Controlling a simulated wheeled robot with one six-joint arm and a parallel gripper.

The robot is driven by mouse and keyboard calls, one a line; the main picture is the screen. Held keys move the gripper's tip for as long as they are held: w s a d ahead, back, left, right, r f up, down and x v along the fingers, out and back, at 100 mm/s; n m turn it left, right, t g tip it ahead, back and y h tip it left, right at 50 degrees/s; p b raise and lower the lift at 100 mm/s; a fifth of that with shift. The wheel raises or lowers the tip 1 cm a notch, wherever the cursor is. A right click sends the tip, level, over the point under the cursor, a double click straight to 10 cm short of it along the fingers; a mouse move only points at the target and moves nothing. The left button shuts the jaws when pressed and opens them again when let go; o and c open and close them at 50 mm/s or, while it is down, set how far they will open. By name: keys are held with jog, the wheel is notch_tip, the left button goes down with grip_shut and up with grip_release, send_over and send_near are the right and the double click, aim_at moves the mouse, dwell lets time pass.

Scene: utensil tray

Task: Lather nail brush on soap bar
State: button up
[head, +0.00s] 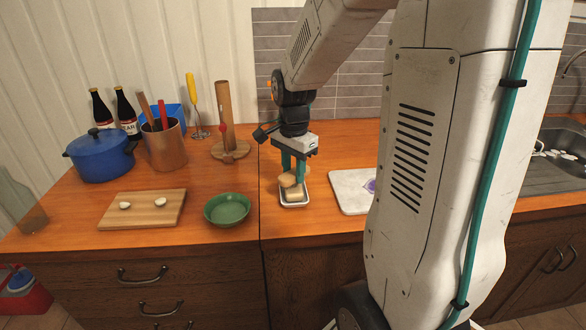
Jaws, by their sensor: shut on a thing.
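My gripper (293,165) points down over the counter with its teal fingers shut on a tan nail brush (288,180). The brush is held at or just above a pale soap bar (295,195). I cannot tell whether brush and soap touch. The soap bar lies in a small light metal dish (294,205) near the counter's front edge. The fingers hide part of the brush, and its bristles are too small to make out.
A green bowl (227,209) stands just left of the dish. A white board (350,190) lies to the right, partly behind my arm.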

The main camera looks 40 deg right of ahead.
aim_at(293, 173)
jog(key=shift+f, duration=0.5)
dwell(1.1)
jog(key=shift+r, duration=3.55)
jog(key=shift+a, duration=0.1)
